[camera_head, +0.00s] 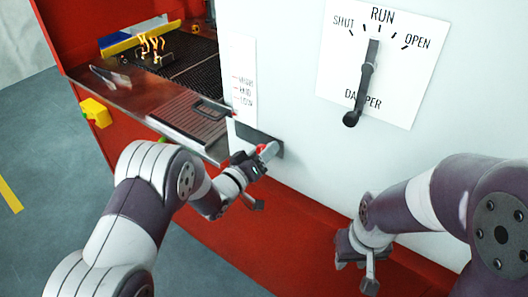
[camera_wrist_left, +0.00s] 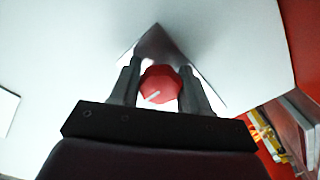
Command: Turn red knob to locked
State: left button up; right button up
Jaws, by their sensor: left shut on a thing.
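The red knob (camera_wrist_left: 160,84) sits between the two fingers of my left gripper (camera_wrist_left: 157,90) in the left wrist view. A pale pointer line marks the knob's face, slanting toward the lower left. In the head view only a bit of the red knob (camera_head: 261,148) shows, next to my left gripper (camera_head: 266,156) at the white panel. The left gripper is shut on the knob. My right gripper (camera_head: 362,268) hangs low in front of the red base, away from the knob; its fingers are too unclear to tell their opening. The knob's labels are largely hidden.
A damper lever (camera_head: 365,80) on a white plate marked SHUT, RUN and OPEN is on the panel at the upper right. A dark mesh belt (camera_head: 190,75) with small items lies at the upper left. A yellow box (camera_head: 95,112) is on the red side wall.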

pick_arm(q)
jog(key=shift+f+m+b, duration=0.35)
jog(key=shift+m+b, duration=0.75)
jog(key=shift+b, duration=0.1)
jog(key=m+b, duration=1.2)
jog(key=b, duration=0.1)
jog(key=shift+a+f+b, duration=0.1)
jog(key=shift+f+b, duration=0.1)
jog(key=shift+b, duration=0.1)
jog(key=shift+r+m+b, duration=0.2)
jog(key=shift+m+b, duration=1.45)
jog(key=shift+m, duration=0.15)
jog(key=o, duration=1)
jog(key=shift+o, duration=0.2)
jog(key=shift+a+r, duration=0.1)
jog(key=shift+r, duration=0.05)
jog(key=shift+r, duration=0.1)
